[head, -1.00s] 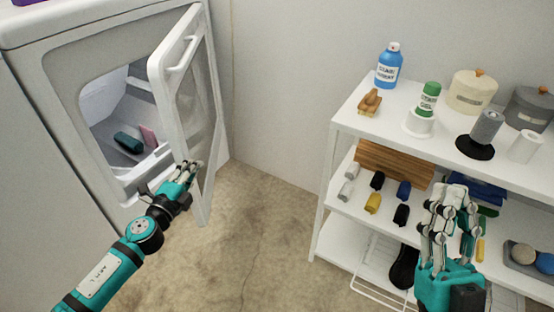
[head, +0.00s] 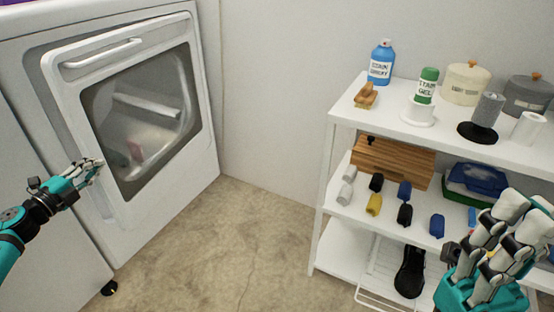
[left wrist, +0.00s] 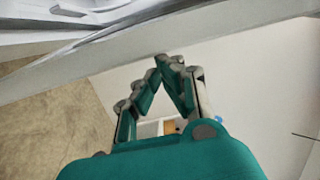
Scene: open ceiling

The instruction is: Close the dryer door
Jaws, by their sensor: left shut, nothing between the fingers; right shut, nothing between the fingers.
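The white dryer (head: 150,225) stands at the left in the head view. Its door (head: 120,55), with a dark window and a bar handle (head: 103,52), lies close to the front opening. I cannot tell whether a small gap is left at its left edge. A pink item and a dark item show faintly through the window. My left gripper (head: 94,168) is shut and empty at the door's left edge. In the left wrist view its fingertips (left wrist: 170,62) sit just below a pale edge. My right gripper (head: 522,208) is shut and empty before the shelf.
A white shelf unit (head: 322,195) stands at the right, holding a blue spray bottle (head: 381,65), a green-capped gel bottle (head: 427,86), canisters and a wooden box (head: 395,162). Bare floor (head: 230,235) lies between dryer and shelf.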

